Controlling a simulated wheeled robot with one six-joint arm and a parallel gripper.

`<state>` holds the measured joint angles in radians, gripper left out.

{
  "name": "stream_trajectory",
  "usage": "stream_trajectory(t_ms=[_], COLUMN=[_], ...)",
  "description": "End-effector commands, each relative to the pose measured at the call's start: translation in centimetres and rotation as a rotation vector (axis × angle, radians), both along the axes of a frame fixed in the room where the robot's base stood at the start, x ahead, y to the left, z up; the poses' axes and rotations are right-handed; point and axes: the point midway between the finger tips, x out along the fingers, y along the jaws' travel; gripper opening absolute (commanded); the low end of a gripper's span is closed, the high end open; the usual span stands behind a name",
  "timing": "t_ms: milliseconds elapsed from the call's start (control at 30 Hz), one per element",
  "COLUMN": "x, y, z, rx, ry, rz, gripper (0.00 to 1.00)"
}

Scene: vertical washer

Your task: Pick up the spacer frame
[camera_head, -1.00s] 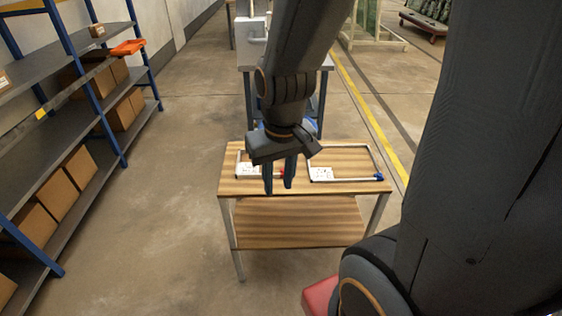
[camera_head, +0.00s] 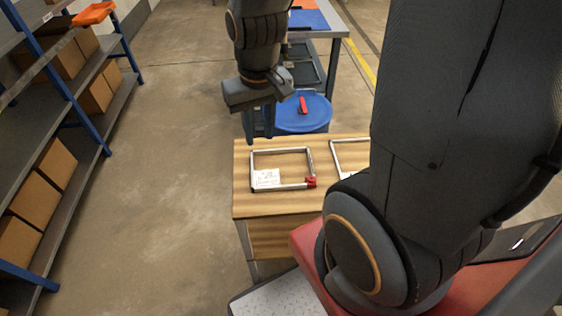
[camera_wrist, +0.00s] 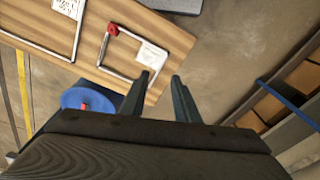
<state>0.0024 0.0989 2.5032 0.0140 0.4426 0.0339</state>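A spacer frame with a red corner and a white label (camera_head: 267,179) lies flat on the wooden table (camera_head: 275,205). Its thin metal bar (camera_wrist: 103,50) also shows in the wrist view, with the red corner at the upper left. A second frame (camera_head: 333,154) lies to its right, partly hidden by my arm; it also shows in the wrist view (camera_wrist: 78,40). My gripper (camera_head: 259,136) points down, above and just beyond the far left part of the table. Its two fingers are apart, with nothing between them (camera_wrist: 162,76).
A blue round surface (camera_head: 318,121) with a red item (camera_head: 303,104) stands behind the table. A grey workbench (camera_head: 325,25) stands farther back. Shelves with boxes (camera_head: 60,165) line the left side. The floor between shelves and table is clear.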

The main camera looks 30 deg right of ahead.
Motion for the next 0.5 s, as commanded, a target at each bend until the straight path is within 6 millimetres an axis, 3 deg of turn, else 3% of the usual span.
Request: stream_trajectory(t_ms=[300, 500], x=[7.1, 9.8], y=[-0.3, -0.4], z=[-8.0, -12.7], rx=[0.028, 0.036], ry=[0.132, 0.193], rz=[-0.200, -0.300], gripper=[0.28, 0.28])
